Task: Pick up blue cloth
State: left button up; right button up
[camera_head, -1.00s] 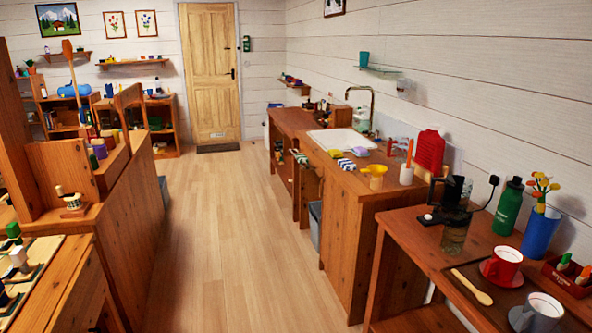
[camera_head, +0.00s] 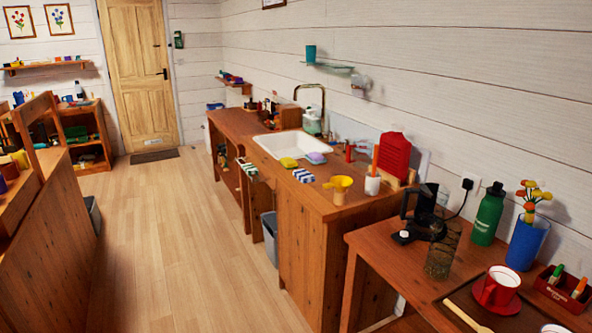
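A folded blue and white striped cloth (camera_head: 304,175) lies near the front edge of the wooden sink counter (camera_head: 268,196), to the right of a yellow sponge (camera_head: 288,163). A green and white striped cloth (camera_head: 248,170) hangs at the counter's front edge, further left. Neither of my grippers is in view.
A yellow funnel-like item (camera_head: 340,184), a white crock (camera_head: 373,183) and a white sink (camera_head: 300,146) are on the counter. A grey bin (camera_head: 269,235) stands below. A table with a red cup (camera_head: 497,287) is nearer right. The wooden floor (camera_head: 190,235) between the counters is clear.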

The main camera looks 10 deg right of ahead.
aim_at(302, 175)
jog(key=i+j+z, duration=0.2)
jog(key=i+z, duration=0.2)
jog(key=i+j+z, duration=0.25)
jog(key=z, duration=0.15)
jog(key=i+j+z, duration=0.3)
jog(key=j+z, duration=0.15)
jog(key=i+j+z, duration=0.2)
jog(key=j, duration=0.15)
jog(key=i+j+z, duration=0.2)
jog(key=j, duration=0.15)
jog(key=k, duration=0.1)
